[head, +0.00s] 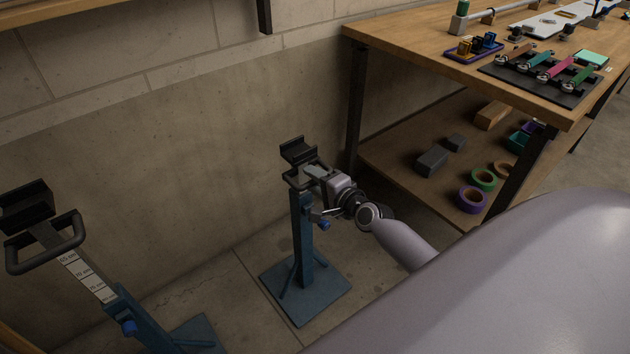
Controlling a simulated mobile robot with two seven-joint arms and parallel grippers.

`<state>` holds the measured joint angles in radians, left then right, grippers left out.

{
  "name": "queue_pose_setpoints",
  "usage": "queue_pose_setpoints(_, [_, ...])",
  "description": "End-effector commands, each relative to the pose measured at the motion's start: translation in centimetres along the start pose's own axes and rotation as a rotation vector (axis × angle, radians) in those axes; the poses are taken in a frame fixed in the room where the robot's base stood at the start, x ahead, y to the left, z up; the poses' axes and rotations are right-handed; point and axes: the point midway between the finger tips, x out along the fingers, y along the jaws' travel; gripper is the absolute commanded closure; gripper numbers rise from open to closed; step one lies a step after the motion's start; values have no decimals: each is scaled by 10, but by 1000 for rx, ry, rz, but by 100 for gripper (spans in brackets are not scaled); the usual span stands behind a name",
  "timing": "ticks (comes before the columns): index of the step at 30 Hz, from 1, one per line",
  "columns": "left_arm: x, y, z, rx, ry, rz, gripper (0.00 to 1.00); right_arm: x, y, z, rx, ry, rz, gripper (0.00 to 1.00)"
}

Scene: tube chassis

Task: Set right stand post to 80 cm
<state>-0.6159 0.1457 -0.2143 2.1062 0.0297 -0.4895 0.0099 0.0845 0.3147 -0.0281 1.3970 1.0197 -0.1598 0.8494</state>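The right stand (303,240) is a blue column on a square blue base plate, upright on the floor near the wall. A black cradle (298,151) tops it, with a dark handle just below. No scale marks show on its post. A blue knob (324,225) sits on the column's right side. My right gripper (308,176) is at the handle, just under the cradle; its fingers are too small and overlapped to tell whether they grip it. The left stand (140,318) has its post raised, with a white scale strip (88,274) showing. My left gripper is out of view.
A wooden workbench (420,37) with a lower shelf stands at the right, holding tools above and tape rolls (471,199) and blocks below. Its front leg is close to my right arm. Concrete floor lies open between the two stands.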

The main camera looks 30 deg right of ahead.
Motion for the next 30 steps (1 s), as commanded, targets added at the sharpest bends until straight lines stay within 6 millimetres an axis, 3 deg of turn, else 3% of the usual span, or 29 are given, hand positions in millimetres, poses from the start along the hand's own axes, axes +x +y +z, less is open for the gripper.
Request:
queue_pose_setpoints(1, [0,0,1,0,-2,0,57,0,0,0,0,0,0,64])
queue_pose_setpoints(4, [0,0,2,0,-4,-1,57,0,0,0,0,0,0,97])
queue_pose_setpoints(5, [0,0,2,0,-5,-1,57,0,0,0,0,0,0,100])
queue_pose_setpoints(14, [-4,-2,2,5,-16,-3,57,-2,-7,0,0,0,-1,100])
queue_pose_setpoints(17, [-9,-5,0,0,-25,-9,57,-4,-17,0,0,0,-2,100])
queue_pose_setpoints(21, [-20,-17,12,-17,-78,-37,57,-8,-41,0,0,0,-4,100])
queue_pose_setpoints(30, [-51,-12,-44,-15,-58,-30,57,-21,-97,0,1,1,-5,100])
